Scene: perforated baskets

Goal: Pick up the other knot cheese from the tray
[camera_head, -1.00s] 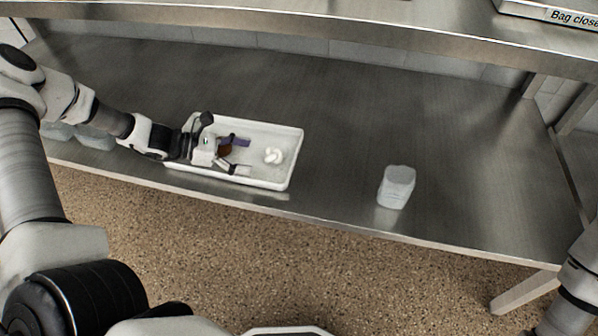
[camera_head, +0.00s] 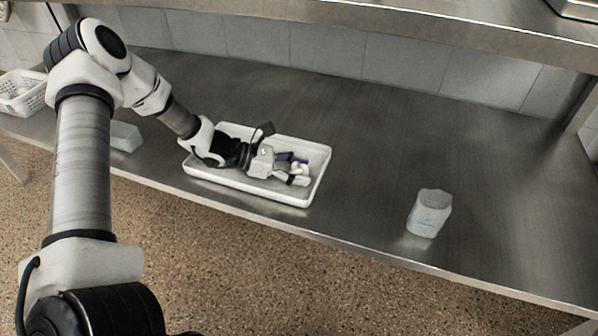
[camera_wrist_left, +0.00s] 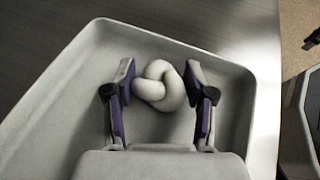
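The knot cheese (camera_wrist_left: 160,86) is a white, knotted piece lying on the floor of the white tray (camera_wrist_left: 60,88). In the head view the tray (camera_head: 322,170) stands on the steel shelf, and the cheese is partly hidden by the fingers. My left gripper (camera_head: 296,169) reaches into the tray from the left. In the left wrist view its purple-padded fingers (camera_wrist_left: 160,80) are open, one on each side of the cheese near the tips, with hardly any gap.
A pale translucent container (camera_head: 430,213) stands on the shelf right of the tray. Another pale block (camera_head: 125,136) is at the left, and a white perforated basket (camera_head: 22,93) with pale contents at the far left. The shelf behind the tray is clear.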

